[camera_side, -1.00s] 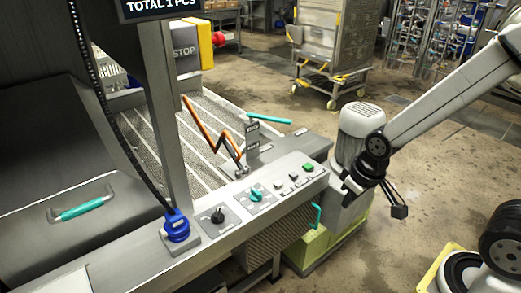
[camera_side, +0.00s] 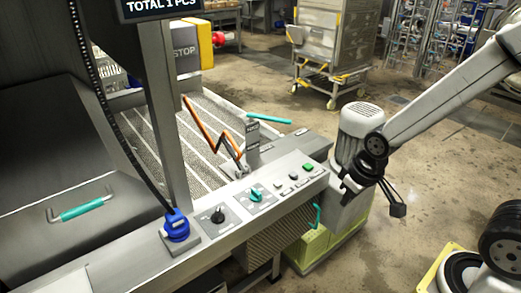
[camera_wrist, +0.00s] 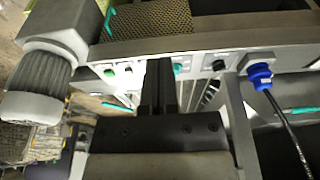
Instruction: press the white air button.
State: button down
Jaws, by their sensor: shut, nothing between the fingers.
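The control panel (camera_side: 262,200) has a green button (camera_side: 308,167) at its right end and small buttons (camera_side: 293,177) beside it, too small here to tell their colours. In the wrist view a pale button (camera_wrist: 128,70), possibly the white air button, sits right of the green button (camera_wrist: 109,72). My gripper (camera_side: 348,187) is right of the panel's end in the side view, apart from it. In the wrist view its dark fingers (camera_wrist: 160,88) are together and empty, overlapping the panel between the pale button and the teal knob (camera_wrist: 178,68) and hiding what lies there.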

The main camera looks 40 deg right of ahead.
jog(key=w+d+f+n+t, duration=0.1)
jog(key=w+d+n+t, duration=0.15)
jog(key=w, duration=0.65)
jog(key=w+d+f+n+t, duration=0.1)
jog(key=w+d+n+t, duration=0.15)
jog(key=w, duration=0.65)
jog(key=n+t+y, duration=0.1)
jog(key=n+y, duration=0.1)
jog(key=n, duration=0.4)
send_over(280, 183)
jog(key=shift+f, duration=2.6)
jog(key=shift+s+f, duration=0.1)
jog(key=shift+f, duration=0.1)
jog(key=shift+f, duration=4.2)
